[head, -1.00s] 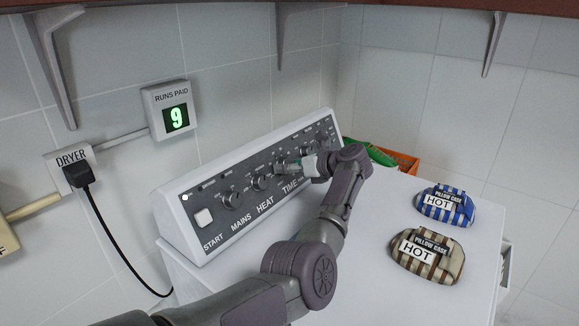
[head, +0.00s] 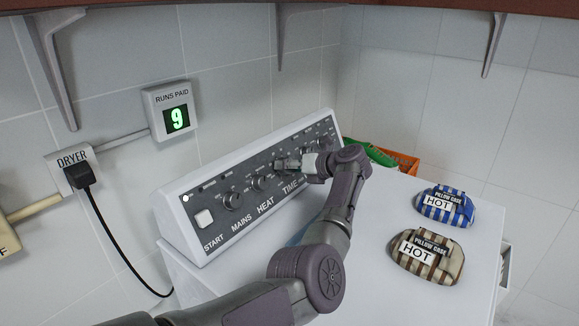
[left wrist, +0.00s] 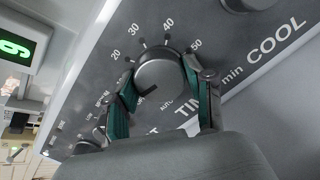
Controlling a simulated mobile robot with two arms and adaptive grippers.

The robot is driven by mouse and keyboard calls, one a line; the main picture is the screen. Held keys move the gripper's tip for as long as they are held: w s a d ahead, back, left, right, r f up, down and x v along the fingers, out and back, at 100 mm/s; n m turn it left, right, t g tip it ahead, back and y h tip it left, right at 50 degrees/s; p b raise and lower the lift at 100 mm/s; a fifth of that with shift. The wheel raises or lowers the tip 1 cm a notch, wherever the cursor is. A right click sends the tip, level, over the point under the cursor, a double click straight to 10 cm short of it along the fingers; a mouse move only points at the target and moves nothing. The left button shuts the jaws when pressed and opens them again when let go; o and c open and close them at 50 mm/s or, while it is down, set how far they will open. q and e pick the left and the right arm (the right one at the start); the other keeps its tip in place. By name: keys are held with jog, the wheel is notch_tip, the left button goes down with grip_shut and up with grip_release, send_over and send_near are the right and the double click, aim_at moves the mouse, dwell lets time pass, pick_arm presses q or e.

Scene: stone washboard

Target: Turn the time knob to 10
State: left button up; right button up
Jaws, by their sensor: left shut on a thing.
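The time knob (left wrist: 160,76) is a round grey dial on the dryer's dark control panel (left wrist: 85,75), with 20, 30, 40 and 50 printed around it in the left wrist view. A short dark line on its face points to the lower left. AUTO is printed below it; the 10 mark cannot be read, as a finger covers that side. My left gripper (left wrist: 163,88) has its teal-padded fingers on either side of the knob, shut on it. In the head view, my left gripper (head: 288,165) reaches the panel above the word TIME and hides most of the knob.
The start button (head: 204,218), mains knob (head: 231,200) and heat knob (head: 258,183) are to the left. A runs paid display (head: 177,118) reads 9. Two striped pillow cases, blue (head: 445,205) and brown (head: 427,257), lie on the white top. Green and orange crates (head: 404,162) stand behind.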

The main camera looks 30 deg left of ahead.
pick_arm(q)
jog(key=shift+m+p, duration=0.6)
jog(key=shift+m, duration=1.2)
jog(key=o, duration=1.2)
jog(key=shift+c, duration=0.2)
jog(key=v, duration=0.7)
jog(key=shift+d+r, duration=0.2)
